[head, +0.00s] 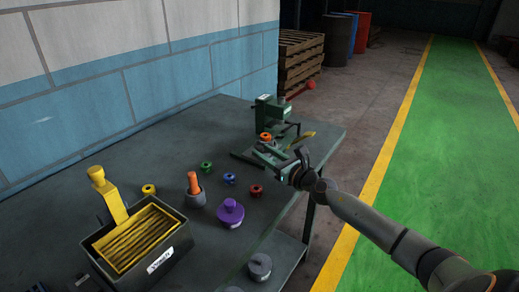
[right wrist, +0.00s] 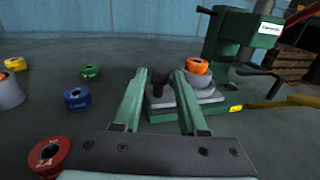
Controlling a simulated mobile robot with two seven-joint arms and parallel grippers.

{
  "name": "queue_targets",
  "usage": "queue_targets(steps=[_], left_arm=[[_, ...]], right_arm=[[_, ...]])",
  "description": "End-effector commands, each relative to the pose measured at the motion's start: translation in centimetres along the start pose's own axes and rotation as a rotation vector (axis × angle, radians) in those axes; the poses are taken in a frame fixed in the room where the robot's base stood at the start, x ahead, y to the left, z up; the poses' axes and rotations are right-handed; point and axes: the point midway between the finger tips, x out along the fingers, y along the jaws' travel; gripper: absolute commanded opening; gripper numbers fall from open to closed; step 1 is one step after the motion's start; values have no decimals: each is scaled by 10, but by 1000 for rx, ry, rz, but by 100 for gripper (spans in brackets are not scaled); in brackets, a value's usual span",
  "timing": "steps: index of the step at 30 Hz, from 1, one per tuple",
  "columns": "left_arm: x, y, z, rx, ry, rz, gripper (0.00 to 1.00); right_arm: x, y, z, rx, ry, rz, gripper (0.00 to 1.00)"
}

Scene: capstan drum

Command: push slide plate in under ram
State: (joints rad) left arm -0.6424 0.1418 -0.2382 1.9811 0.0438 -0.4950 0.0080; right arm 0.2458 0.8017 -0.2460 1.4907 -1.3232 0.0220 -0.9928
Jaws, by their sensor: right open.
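The green press (head: 272,112) stands at the far right corner of the table; it also shows in the right wrist view (right wrist: 238,38). An orange ring (right wrist: 197,66) sits on a grey stepped piece, which seems to be the slide plate (right wrist: 207,94), in front of the press column. The dark ram (right wrist: 252,70) shows to the right of the ring, so the plate looks drawn out from under it. My right gripper (right wrist: 160,76) is open, its fingertips close to the plate's near side; contact cannot be told. A finger hides part of the plate. My left gripper is not in view.
Several coloured rings, including a red ring (head: 256,191) and a blue ring (head: 229,178), lie left of my right gripper. The table's right edge is close to my arm.

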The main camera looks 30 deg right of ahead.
Motion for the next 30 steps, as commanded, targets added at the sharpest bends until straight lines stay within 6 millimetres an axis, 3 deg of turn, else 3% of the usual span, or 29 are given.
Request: queue_targets(steps=[7,19,30], left_arm=[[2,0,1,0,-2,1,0],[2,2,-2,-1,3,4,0],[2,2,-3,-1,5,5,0]], right_arm=[[22,0,0,1,-1,-1,42],[27,0,0,0,1,0,42],[27,0,0,0,0,0,0]])
